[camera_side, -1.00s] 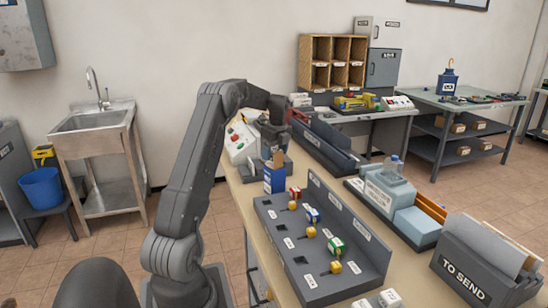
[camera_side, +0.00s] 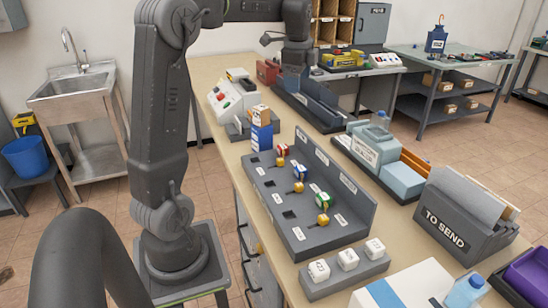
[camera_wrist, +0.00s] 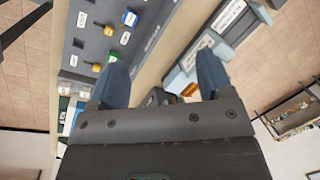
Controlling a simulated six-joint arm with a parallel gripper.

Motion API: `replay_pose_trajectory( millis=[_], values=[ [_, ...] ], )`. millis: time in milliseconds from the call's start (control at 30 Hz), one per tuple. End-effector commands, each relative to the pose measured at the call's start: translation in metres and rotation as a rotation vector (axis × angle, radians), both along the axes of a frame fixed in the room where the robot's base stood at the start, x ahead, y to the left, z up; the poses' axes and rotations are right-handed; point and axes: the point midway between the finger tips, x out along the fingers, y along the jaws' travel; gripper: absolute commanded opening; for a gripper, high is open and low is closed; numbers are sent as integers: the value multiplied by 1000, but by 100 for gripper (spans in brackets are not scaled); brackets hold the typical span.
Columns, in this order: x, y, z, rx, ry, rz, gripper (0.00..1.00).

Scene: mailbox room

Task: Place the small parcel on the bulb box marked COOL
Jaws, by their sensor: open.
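A small brown parcel (camera_side: 261,115) sits upright on top of a blue box (camera_side: 262,138) at the left edge of the bench in the side view. Lettering on the blue box is too small to read, and I cannot make out COOL on any box. My gripper (camera_side: 297,60) is farther back along the bench, above the long dark tray and apart from the parcel. In the wrist view my gripper (camera_wrist: 162,60) is open with its two fingers wide apart. I see nothing held between them. I cannot pick out the parcel in the wrist view.
A grey rack (camera_side: 345,207) with small coloured boxes and yellow knobs stands in front of the blue box. A tray of white cubes (camera_side: 347,258) is nearer. A push-button panel (camera_side: 222,108) stands behind the parcel. A TO SEND holder (camera_side: 444,222) is at the right.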

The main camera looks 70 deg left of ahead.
Motion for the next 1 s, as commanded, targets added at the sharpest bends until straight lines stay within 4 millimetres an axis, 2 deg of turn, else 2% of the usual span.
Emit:
replay_pose_trajectory(
  millis=[33, 200, 300, 400, 500, 633, 767, 1000],
  values=[
    [-6, -38, 8, -5, -46, 44, 73],
    [-44, -140, 9, -72, -197, 256, 73],
    [-77, -190, 0, -141, -277, 381, 73],
    [-111, -229, -16, -221, -342, 498, 73],
    [-141, -255, -34, -301, -384, 598, 73],
    [-166, -273, -52, -374, -408, 689, 73],
    [-176, -279, -60, -407, -417, 732, 73],
    [-177, -280, -61, -410, -416, 740, 73]
  ],
)
